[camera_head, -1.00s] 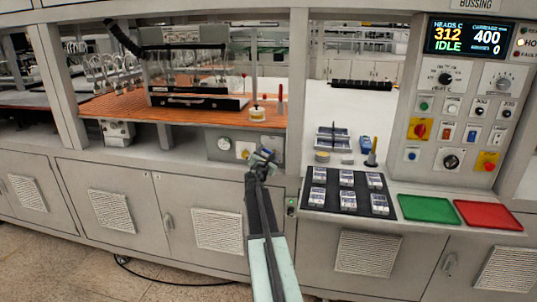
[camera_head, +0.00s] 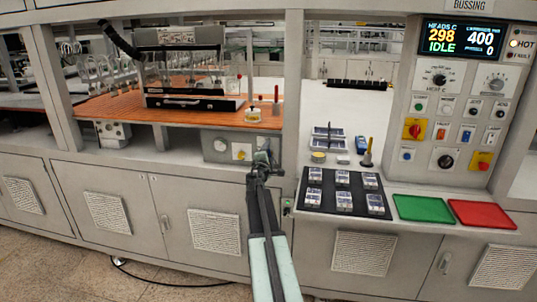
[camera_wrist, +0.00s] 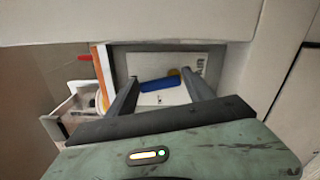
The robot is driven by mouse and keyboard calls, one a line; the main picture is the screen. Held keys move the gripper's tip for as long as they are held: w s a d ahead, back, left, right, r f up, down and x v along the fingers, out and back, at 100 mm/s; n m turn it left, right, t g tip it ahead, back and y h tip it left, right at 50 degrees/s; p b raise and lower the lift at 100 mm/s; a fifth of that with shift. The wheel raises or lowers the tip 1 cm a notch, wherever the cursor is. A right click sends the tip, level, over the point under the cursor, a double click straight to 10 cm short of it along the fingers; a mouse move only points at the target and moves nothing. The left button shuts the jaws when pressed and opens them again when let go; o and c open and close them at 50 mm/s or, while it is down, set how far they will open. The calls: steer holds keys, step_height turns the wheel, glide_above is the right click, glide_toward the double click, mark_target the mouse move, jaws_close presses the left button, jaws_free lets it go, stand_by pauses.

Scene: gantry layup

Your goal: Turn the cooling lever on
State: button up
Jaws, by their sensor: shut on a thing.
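The cooling lever (camera_wrist: 160,84) shows in the wrist view as a blue bar with a yellow-brown end, lying across the gap between my fingers. My gripper (camera_wrist: 160,90) is shut on it; the fingers stand apart at either side of the bar. In the head view my gripper (camera_head: 263,157) is at the right part of a grey panel (camera_head: 208,157) under the orange shelf, and my arm's end hides the lever there. A round white dial (camera_head: 220,145) and a small yellow part (camera_head: 240,153) show on that panel.
The orange shelf (camera_head: 190,118) overhangs the panel, and a frame post (camera_head: 293,90) stands close to the right. A black mat (camera_head: 326,206) with several small blocks, a green tray (camera_head: 422,208) and a red tray (camera_head: 482,213) lie further right. The display (camera_head: 465,38) reads 298, IDLE.

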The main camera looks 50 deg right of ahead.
steer(key=shift+m, duration=1.2)
steer(key=o, duration=1.3)
steer(key=shift+s+r, duration=0.1)
steer(key=shift+s, duration=0.1)
steer(key=v, duration=0.7)
steer(key=shift+a, duration=0.35)
steer(key=shift+s, duration=0.1)
